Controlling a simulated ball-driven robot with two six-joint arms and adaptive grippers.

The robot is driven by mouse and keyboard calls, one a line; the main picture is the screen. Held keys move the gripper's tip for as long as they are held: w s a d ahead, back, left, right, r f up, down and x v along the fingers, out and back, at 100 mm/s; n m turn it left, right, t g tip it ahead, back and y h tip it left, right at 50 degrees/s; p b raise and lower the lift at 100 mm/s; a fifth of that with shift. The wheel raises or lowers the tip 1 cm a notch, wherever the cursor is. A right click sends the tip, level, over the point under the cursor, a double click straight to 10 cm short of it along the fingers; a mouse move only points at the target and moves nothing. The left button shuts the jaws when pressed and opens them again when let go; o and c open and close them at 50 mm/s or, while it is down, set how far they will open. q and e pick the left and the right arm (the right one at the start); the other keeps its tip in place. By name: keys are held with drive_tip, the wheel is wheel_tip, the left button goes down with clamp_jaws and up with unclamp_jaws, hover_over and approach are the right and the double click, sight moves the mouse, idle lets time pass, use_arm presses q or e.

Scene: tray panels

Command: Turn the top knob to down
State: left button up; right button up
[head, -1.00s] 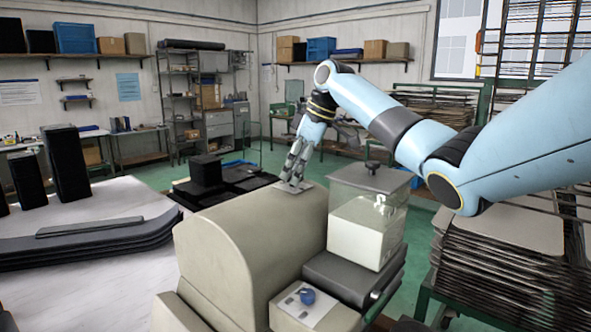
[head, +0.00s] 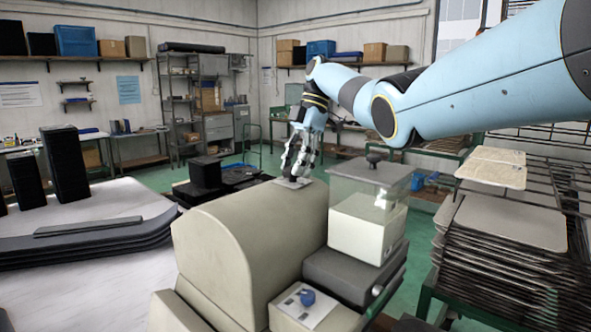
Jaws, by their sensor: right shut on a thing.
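The beige machine (head: 250,235) with a rounded top stands in the middle of the head view. A small light plate (head: 299,184) lies on its top at the far end. My right gripper (head: 291,176) reaches down to this plate, with its fingers shut on the top knob there. The fingers hide the knob, so I cannot tell which way it points. A blue knob (head: 307,297) sits on a lower light panel (head: 290,309) at the front of the machine, apart from my gripper. My left gripper is not in view.
A clear box (head: 345,190) with a grey lid and dark knob (head: 375,158) stands right of my gripper. Stacked trays (head: 485,270) fill a rack at the right. A table (head: 110,200) with dark stacks is at the left.

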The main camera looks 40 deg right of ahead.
drive_tip(key=shift+w+n+g+b, duration=0.1)
drive_tip(key=shift+n+g+b, duration=0.3)
drive_tip(key=shift+n+b, duration=0.45)
drive_tip(key=shift+n, duration=0.25)
drive_tip(key=o, duration=1.2)
